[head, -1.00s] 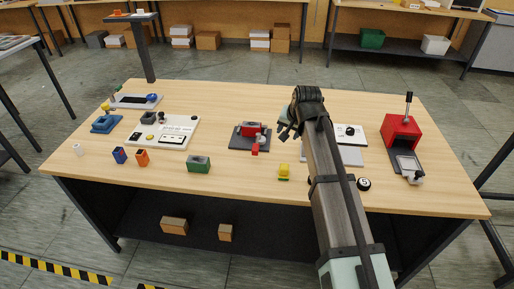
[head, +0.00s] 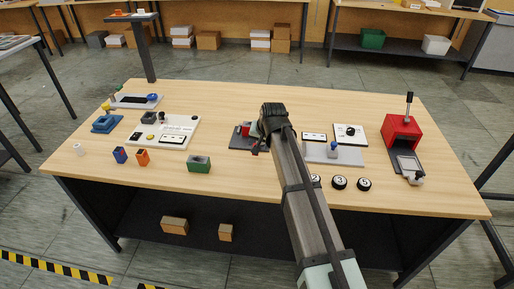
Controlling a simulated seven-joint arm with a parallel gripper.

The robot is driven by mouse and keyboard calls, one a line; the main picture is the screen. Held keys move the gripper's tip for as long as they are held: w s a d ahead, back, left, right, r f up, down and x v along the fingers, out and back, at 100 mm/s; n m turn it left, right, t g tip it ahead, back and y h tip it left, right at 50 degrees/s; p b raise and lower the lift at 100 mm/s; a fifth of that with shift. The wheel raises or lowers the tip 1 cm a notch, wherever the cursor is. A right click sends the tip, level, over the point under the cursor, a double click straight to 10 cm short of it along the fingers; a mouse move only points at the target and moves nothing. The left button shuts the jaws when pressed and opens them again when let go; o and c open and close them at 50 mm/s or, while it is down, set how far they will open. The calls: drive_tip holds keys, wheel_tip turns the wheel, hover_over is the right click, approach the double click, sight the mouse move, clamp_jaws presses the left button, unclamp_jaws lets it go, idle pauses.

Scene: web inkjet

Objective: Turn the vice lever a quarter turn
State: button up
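The vice shows as a dark base plate (head: 236,142) with a red block (head: 245,130) at the middle of the table. My gripper (head: 257,148) is over the right part of the vice, and my arm comes in from the lower right. The gripper and wrist hide most of the vice, and its lever cannot be made out. Whether the fingers touch the vice, or are open or shut, cannot be told from this view.
A green box (head: 199,164) stands left of the vice. A red press-like device (head: 403,131) with an upright lever stands far right. Bare table lies behind the vice.

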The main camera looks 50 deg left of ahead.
drive_tip(key=shift+x, duration=2.25)
clamp_jaws()
